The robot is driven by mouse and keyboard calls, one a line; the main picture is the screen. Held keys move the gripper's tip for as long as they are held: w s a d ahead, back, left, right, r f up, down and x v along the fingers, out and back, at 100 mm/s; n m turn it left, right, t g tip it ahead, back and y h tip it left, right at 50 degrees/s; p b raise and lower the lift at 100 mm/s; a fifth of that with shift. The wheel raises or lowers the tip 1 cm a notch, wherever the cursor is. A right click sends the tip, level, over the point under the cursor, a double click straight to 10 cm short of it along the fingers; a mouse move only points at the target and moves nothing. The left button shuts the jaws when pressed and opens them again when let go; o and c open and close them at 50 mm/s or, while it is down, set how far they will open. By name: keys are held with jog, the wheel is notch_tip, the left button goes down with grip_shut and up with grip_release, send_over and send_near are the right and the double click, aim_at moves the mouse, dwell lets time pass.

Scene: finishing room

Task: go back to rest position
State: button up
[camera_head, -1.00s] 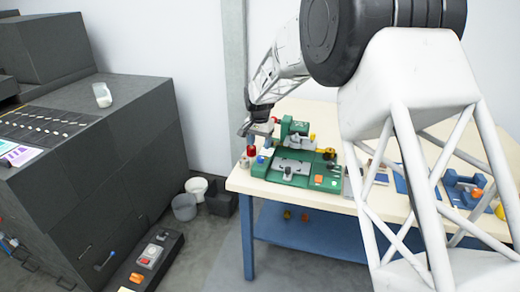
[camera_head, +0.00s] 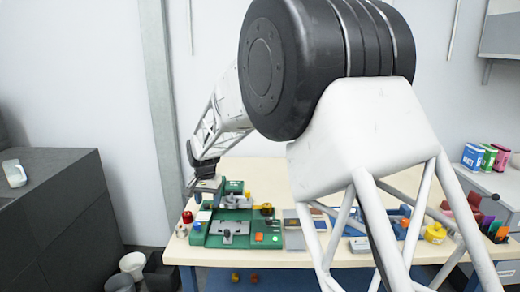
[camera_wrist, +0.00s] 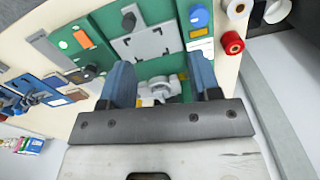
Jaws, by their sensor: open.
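My gripper (camera_wrist: 164,85) is open, with its two blue-grey fingers apart and pointing down over the green fixture (camera_wrist: 183,62) in the wrist view. A small grey clamp-like part (camera_wrist: 160,87) shows between and beyond the fingers; I see no contact with it. In the head view, my gripper (camera_head: 205,190) is at the far left part of the workbench, above the back left of the green fixture (camera_head: 213,238). My arm hides part of the bench there.
The pale workbench (camera_head: 270,172) also bears a red-topped roll (camera_head: 187,216), grey trays (camera_head: 293,240) and a yellow pot (camera_head: 435,233). A dark cabinet (camera_head: 60,210) stands at left, with buckets (camera_head: 131,264) on the floor. Coloured boxes (camera_head: 488,157) stand at right.

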jog(key=s+d+r+t, duration=0.1)
jog(key=s+d+r, duration=0.5)
jog(key=s+d, duration=0.5)
jog(key=s+d+r, duration=0.7)
jog(key=s+d, duration=0.2)
jog(key=d, duration=0.5)
jog(key=s+d+f, duration=0.1)
jog(key=s+d, duration=0.3)
jog(key=s, duration=0.5)
jog(key=s+d+f+n+t, duration=0.1)
jog(key=s+d, duration=0.3)
jog(key=s, duration=0.5)
jog(key=s+d+f, duration=0.1)
jog(key=s+d, duration=0.4)
jog(key=s, duration=0.4)
jog(key=shift+f, duration=0.3)
jog(key=shift+d, duration=0.1)
